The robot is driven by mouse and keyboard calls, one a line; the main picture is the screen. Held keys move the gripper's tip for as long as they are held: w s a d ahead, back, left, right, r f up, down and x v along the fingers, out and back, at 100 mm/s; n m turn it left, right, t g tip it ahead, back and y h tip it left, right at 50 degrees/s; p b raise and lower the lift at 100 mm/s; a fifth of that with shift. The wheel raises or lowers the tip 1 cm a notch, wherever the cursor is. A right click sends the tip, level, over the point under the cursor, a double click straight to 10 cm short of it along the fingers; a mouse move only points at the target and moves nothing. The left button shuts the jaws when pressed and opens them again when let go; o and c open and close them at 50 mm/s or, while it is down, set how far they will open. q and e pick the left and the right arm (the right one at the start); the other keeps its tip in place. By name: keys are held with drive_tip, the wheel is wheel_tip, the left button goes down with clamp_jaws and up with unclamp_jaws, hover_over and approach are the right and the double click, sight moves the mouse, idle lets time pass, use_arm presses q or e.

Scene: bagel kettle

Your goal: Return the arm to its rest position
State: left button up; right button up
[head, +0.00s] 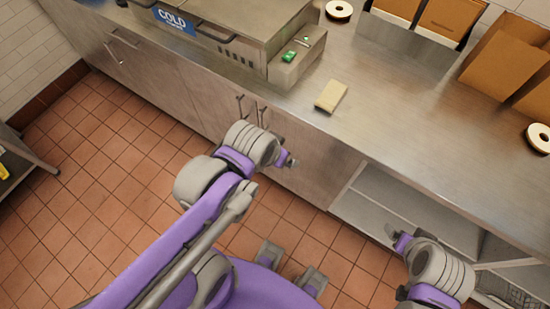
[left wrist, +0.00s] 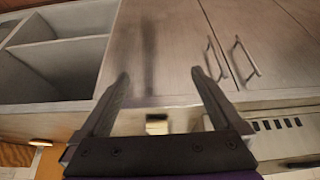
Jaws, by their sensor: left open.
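My left arm comes in from the left in the head view. Its gripper (head: 287,160) is in front of the cabinet doors, below the counter edge. In the left wrist view the two fingers of this gripper (left wrist: 158,82) stand wide apart with nothing held between them. My right gripper (head: 394,233) is at the lower right of the head view, in front of the open shelves. Its fingers are too small there to tell whether they are open or shut.
The steel counter (head: 410,140) holds a pale yellow block (head: 331,96), a cold unit (head: 235,30), brown boxes (head: 450,18) and two white ring-shaped items (head: 339,10). Cabinet handles (head: 241,105) stick out near my left gripper. The tiled floor (head: 110,150) at left is clear.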

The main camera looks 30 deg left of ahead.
use_arm(q)
drive_tip(key=shift+s+a+f, duration=0.1)
drive_tip(key=shift+s+f, duration=0.9)
drive_tip(key=shift+s, duration=0.1)
use_arm(e)
drive_tip(key=shift+w, duration=0.1)
use_arm(q)
drive_tip(key=shift+w+r+p, duration=0.3)
drive_tip(key=shift+r+p, duration=0.2)
drive_tip(key=shift+r, duration=0.15)
use_arm(e)
drive_tip(key=shift+w+r, duration=0.25)
drive_tip(key=shift+r, duration=0.35)
use_arm(q)
drive_tip(key=shift+s, duration=0.15)
use_arm(e)
drive_tip(key=shift+s, duration=0.15)
